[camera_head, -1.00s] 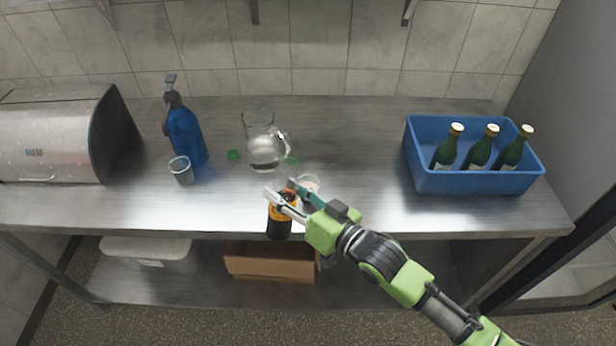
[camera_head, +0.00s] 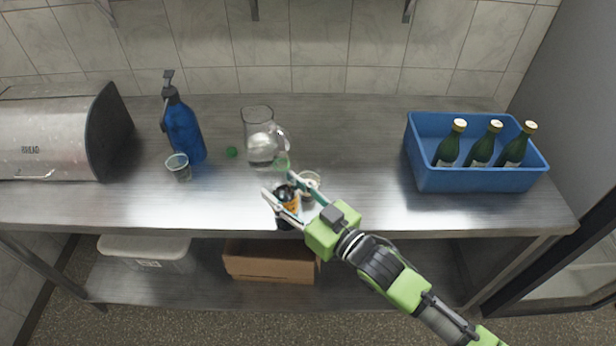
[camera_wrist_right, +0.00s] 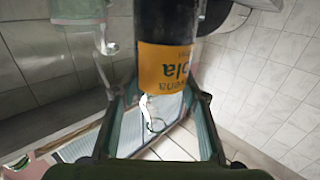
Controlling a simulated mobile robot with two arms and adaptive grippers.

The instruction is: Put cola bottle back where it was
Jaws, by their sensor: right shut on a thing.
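The cola bottle (camera_head: 287,212) is dark with an orange label. My right gripper (camera_head: 280,190) is shut on it near the counter's front edge. Seen from above, the bottle's lower end lies over that edge, and I cannot tell whether it touches the counter. In the right wrist view the bottle (camera_wrist_right: 166,25) stands between the fingers, its orange label reading partly "ola" upside down. My left gripper is not in view.
A small glass (camera_head: 310,180) stands close to the gripper, with a glass pitcher (camera_head: 262,145) behind. A blue crate (camera_head: 470,181) with green bottles is right. A blue pump bottle (camera_head: 184,132), a cup (camera_head: 179,168) and a bread box (camera_head: 50,140) are left. Front left counter is clear.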

